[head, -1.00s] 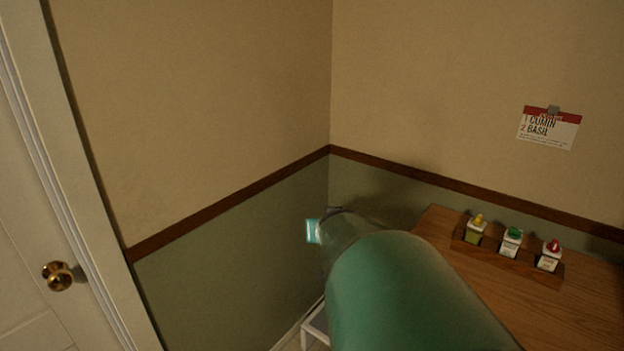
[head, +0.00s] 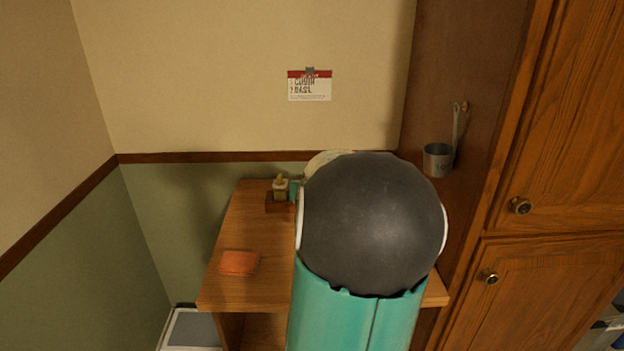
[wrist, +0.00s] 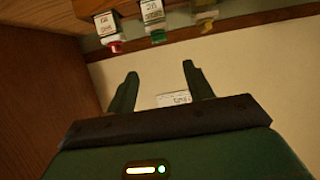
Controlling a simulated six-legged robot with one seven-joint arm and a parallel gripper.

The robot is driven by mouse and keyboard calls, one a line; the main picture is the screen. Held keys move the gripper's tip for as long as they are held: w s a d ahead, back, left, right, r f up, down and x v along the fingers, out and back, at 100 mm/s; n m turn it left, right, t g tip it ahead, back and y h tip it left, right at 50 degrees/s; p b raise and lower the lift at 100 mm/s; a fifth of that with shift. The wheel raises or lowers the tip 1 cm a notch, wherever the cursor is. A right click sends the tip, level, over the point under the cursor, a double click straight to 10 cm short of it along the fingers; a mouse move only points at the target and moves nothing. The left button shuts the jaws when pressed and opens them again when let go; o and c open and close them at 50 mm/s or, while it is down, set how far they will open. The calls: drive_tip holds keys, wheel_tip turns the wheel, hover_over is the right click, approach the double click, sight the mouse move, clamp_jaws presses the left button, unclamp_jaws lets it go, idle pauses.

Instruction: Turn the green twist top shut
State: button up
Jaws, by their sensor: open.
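The green twist top (wrist: 157,36) sits on the middle white-labelled bottle (wrist: 152,11), at the top of the wrist view, which sees the scene upside down. Whether the top is open or shut is too small to tell. My gripper (wrist: 160,69) is open and empty, its two fingers apart and pointing toward the bottles. No finger appears to touch the green top. A red-topped bottle (wrist: 105,22) and a yellow-topped bottle (wrist: 205,14) stand on either side. In the head view, my arm hides the gripper and most of the bottle row.
The wooden rack (head: 279,205) stands at the back of the wooden counter (head: 247,215). An orange cloth-like item (head: 240,262) lies at the counter's front left. A wall card (head: 309,86) hangs above. A grey cup (head: 437,160) is on the right-hand cabinet side.

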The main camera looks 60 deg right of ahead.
drive_tip(key=x, duration=1.3)
drive_tip(key=shift+w+d, duration=0.2)
drive_tip(key=shift+d, duration=0.15)
drive_tip(key=shift+c, duration=0.4)
drive_tip(key=c, duration=0.9)
